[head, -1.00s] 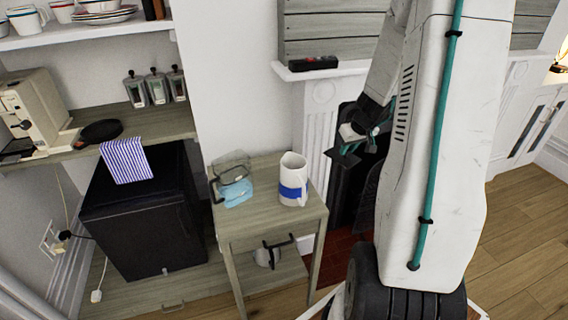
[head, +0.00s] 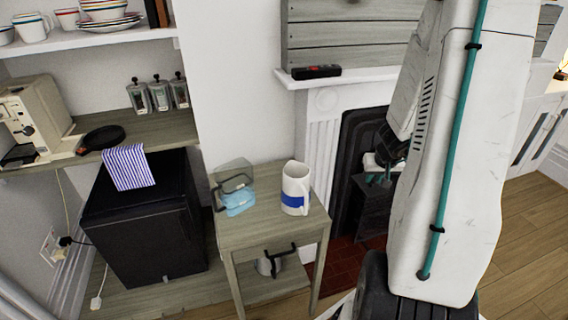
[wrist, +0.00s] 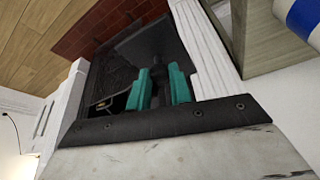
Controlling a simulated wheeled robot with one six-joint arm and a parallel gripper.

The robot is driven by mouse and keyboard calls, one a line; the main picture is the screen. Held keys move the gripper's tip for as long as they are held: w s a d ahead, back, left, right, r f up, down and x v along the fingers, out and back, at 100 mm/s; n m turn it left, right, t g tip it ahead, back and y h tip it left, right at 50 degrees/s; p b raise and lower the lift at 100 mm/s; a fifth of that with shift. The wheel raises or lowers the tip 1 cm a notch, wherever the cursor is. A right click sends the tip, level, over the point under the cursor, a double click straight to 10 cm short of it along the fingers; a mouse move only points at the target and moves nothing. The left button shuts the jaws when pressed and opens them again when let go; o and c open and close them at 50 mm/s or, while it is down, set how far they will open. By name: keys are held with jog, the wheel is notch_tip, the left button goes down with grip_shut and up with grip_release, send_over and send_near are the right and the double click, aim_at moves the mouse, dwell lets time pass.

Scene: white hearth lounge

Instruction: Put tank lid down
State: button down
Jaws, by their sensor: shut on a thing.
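A clear tank (head: 240,204) with pale blue in it stands at the back left of the small side table. Its see-through greyish lid (head: 233,174) appears raised and tilted above it, with no gripper touching it. My gripper (head: 378,164) is in front of the fireplace, right of the table and well apart from the tank, partly hidden by my arm. In the wrist view, its teal fingers (wrist: 160,88) stand a little apart, with something dark between them that I cannot make out. The tank is not in the wrist view.
A white jug (head: 295,188) with a blue band stands right of the tank on the side table (head: 262,235). A kettle-like pot is on its lower shelf. A black fridge (head: 143,220) stands left. The fireplace (head: 358,130) is behind my gripper.

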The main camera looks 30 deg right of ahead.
jog(key=w+a, duration=0.5)
jog(key=w, duration=0.5)
jog(key=w+a, duration=0.4)
jog(key=w, duration=0.6)
jog(key=w+a, duration=0.5)
jog(key=w, duration=0.6)
jog(key=shift+s+d+f, duration=0.1)
jog(key=shift+s+f, duration=0.1)
jog(key=shift+f, duration=1.6)
jog(key=shift+s+f, duration=0.15)
jog(key=shift+f, duration=1.6)
jog(key=c, duration=1.3)
grip_release()
jog(key=shift+f, duration=0.1)
